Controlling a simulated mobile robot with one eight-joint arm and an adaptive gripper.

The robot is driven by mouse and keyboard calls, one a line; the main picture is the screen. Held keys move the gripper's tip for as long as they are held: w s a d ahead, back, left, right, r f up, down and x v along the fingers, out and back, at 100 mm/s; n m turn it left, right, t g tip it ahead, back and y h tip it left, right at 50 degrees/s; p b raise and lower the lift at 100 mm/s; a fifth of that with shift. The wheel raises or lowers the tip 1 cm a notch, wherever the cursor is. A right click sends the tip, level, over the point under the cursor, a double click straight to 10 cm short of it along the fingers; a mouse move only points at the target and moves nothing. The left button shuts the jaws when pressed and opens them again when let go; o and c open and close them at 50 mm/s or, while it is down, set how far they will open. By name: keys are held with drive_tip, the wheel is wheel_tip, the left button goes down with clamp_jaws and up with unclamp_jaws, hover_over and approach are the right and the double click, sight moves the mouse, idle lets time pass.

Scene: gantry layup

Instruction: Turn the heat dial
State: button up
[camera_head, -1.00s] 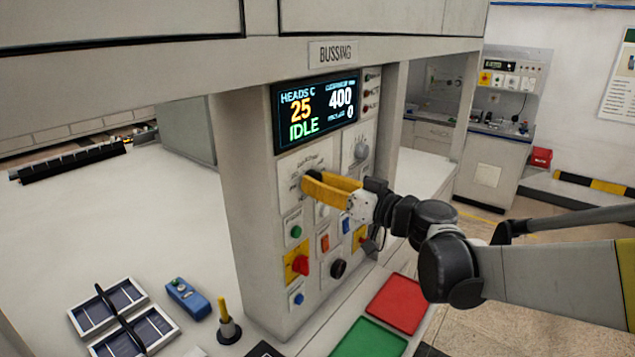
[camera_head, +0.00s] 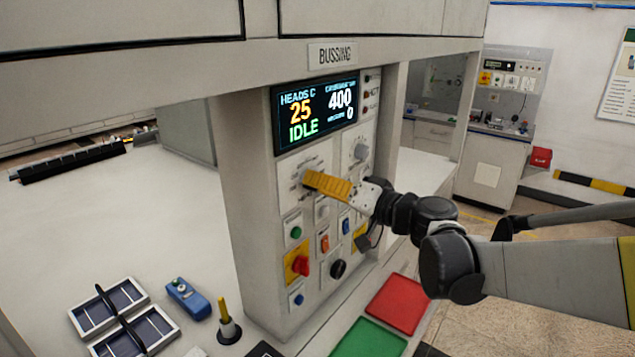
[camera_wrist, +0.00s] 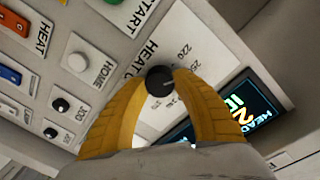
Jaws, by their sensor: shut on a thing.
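The heat dial is a round black knob (camera_wrist: 159,82) on a pale plate with printed numbers around it, seen in the wrist view. The display (camera_head: 316,113) above reads HEADS C 25, IDLE and 400.
Below the dial are a green button (camera_head: 296,232), a red switch (camera_head: 301,265), a black knob (camera_head: 338,268) and other controls. Red (camera_head: 397,304) and green (camera_head: 369,340) trays lie in front of the panel.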

drive_tip(key=m+g, duration=0.1)
drive_tip(key=m, duration=1)
idle(0.6)
drive_tip(key=o, duration=1.2)
drive_tip(key=v, duration=1.2)
drive_tip(key=shift+w+d+f, duration=0.1)
drive_tip(key=shift+f, duration=0.05)
